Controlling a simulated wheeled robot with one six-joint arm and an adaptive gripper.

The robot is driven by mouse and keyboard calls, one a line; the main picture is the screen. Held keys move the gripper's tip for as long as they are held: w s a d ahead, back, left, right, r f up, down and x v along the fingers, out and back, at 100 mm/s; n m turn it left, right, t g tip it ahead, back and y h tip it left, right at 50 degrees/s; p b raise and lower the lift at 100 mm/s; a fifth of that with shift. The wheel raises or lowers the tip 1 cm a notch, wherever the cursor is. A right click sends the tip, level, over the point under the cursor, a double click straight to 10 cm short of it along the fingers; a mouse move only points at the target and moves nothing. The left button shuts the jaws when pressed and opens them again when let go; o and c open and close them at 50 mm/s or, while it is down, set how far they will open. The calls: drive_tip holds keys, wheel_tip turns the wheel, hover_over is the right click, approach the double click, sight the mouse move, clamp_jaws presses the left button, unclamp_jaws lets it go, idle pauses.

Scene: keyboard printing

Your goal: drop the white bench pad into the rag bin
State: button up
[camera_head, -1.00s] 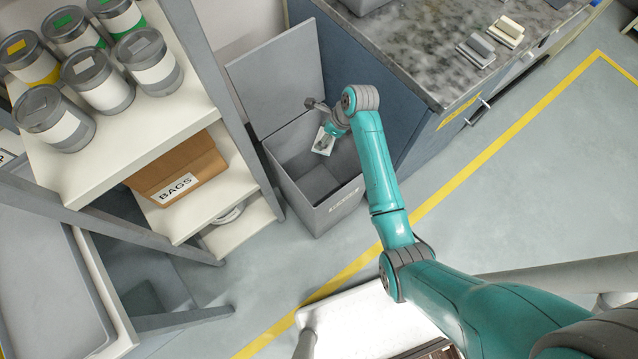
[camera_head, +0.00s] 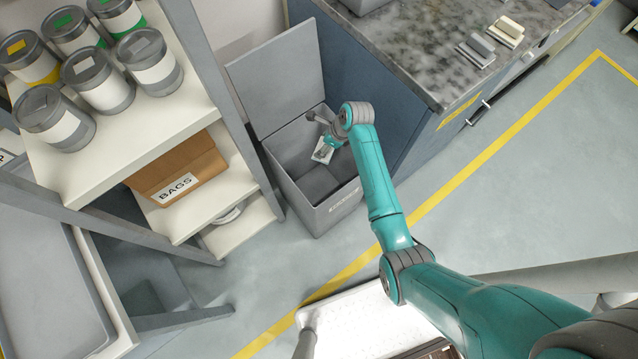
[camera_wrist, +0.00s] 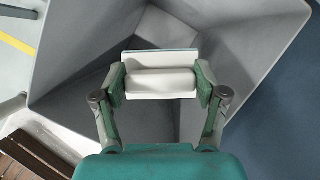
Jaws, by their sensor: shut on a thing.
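The white bench pad (camera_wrist: 160,84), a flat piece with a raised rounded grip, is held between the two fingers of my gripper (camera_wrist: 161,90) in the wrist view. In the head view the pad (camera_head: 321,150) shows small and pale below my gripper (camera_head: 330,142). The rag bin (camera_head: 338,208) is a grey box standing on the floor with its lid (camera_head: 280,82) open at the back. My gripper and the pad are over the bin's opening, seemingly around rim level. In the wrist view the bin's inner walls (camera_wrist: 85,70) surround the pad. Its exact height above the bin floor is unclear.
A marble-topped bench (camera_head: 420,40) stands right of the bin, with a grey pad (camera_head: 476,50) and a cream one (camera_head: 507,32) on it. A shelf rack left of the bin holds several cans and a cardboard box marked BAGS (camera_head: 180,170). Open floor lies at right.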

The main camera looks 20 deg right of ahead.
drive_tip(key=o, duration=1.2)
drive_tip(key=shift+c, duration=0.2)
drive_tip(key=v, duration=1.2)
